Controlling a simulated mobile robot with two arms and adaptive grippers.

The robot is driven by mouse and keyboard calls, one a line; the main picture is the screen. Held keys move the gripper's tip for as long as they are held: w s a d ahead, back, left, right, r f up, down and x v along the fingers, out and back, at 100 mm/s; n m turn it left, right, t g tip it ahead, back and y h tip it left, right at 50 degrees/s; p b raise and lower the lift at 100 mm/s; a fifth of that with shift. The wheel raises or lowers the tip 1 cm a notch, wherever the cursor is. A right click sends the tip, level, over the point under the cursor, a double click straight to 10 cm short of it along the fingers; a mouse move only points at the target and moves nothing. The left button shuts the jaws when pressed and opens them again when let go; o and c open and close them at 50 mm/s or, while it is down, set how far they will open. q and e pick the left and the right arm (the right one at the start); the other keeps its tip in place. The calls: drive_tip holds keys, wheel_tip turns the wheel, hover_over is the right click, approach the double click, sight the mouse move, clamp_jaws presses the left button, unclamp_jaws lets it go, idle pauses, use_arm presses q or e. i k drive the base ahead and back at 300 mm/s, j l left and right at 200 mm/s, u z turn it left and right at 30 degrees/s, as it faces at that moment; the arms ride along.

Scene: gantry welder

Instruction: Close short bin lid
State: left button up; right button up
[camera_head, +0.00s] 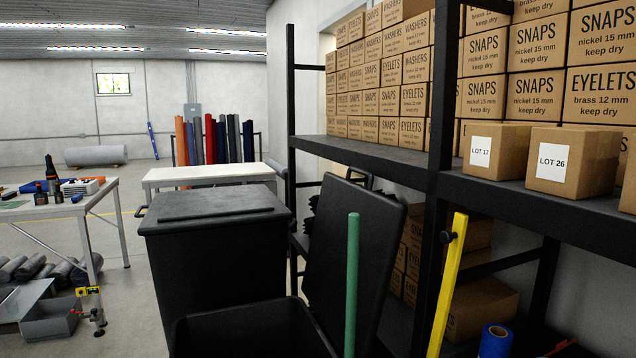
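A short black bin (250,335) stands at the bottom centre, its inside dark and its lower part cut off by the picture edge. Its black lid (345,235) is open and stands up steeply on the bin's right side, leaning towards the shelf rack. A taller black bin (215,265) stands just behind it, with its lid (215,207) shut. Neither of my grippers is in view.
A green pole (352,290) stands upright in front of the open lid. A yellow bar (447,285) leans by the black shelf rack (385,168), which holds cardboard boxes (575,160). A blue roll (495,341) is at the lower right. A worktable (100,205) stands left, with open floor between.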

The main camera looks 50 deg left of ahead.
sight(383, 217)
drive_tip(key=u, duration=0.4)
drive_tip(key=i+j+u, duration=0.1)
drive_tip(key=u, duration=0.65)
drive_tip(key=i+u, duration=0.1)
drive_tip(key=u, duration=0.25)
